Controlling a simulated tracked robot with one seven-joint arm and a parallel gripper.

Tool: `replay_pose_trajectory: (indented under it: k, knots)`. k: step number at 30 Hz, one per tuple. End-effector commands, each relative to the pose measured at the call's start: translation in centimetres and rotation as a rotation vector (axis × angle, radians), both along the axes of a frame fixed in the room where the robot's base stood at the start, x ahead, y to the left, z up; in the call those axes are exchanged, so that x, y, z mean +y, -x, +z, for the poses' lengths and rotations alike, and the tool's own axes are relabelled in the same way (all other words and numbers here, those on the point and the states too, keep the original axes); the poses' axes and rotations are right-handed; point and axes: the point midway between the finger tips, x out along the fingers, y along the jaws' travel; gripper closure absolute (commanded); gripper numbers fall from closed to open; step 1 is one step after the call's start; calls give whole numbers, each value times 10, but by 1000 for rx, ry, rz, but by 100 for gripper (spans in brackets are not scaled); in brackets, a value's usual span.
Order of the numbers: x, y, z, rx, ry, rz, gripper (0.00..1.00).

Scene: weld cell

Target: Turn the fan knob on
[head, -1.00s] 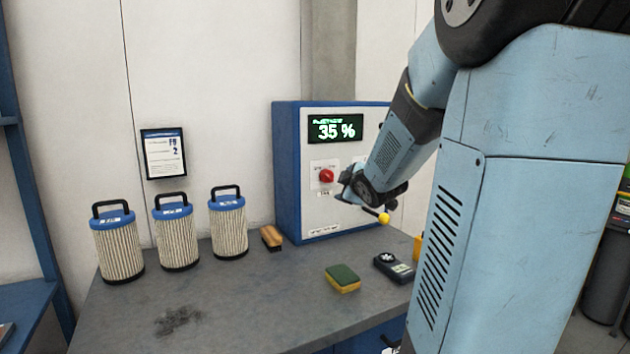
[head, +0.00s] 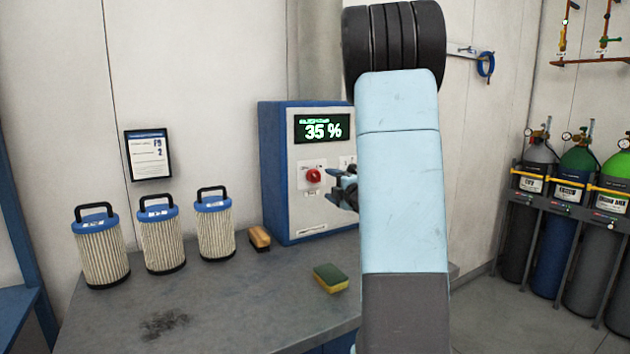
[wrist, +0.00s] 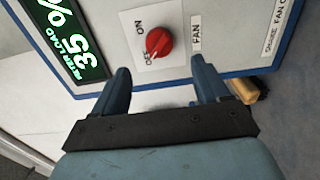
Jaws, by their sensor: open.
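The red fan knob (head: 313,175) sits on a white plate on the front of the blue-and-grey control box (head: 275,180). The knob also shows in the wrist view (wrist: 158,42), with ON and OFF marks and a FAN label (wrist: 196,34) beside it. Its pointer appears to be toward OFF. My gripper (head: 345,185) is in front of the box, just right of the knob in the head view. In the wrist view my gripper (wrist: 162,85) is open and empty, its fingers apart from the knob, which lies beyond the fingertips. My arm hides the box's right part.
The box display (head: 322,128) reads 35 %. Several things stand on the bench (head: 230,310): filter cartridges (head: 160,238) at left, a brush (head: 259,238) and a sponge (head: 330,278). Gas cylinders (head: 575,210) stand at far right.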

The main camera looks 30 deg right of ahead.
Motion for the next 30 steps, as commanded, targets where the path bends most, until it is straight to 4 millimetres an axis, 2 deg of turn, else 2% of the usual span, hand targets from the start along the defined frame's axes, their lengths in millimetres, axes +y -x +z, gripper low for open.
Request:
replay_pose_trajectory:
  k: [9, 15, 21, 29, 30]
  knots:
    - [3, -56, 0, 1, 0, 1, 25]
    - [4, -79, 0, 1, 0, 1, 25]
    - [4, -88, 0, 2, 0, 1, 25]
    - [5, -89, 0, 1, -1, 1, 25]
    - [5, -89, 0, 1, -1, 1, 29]
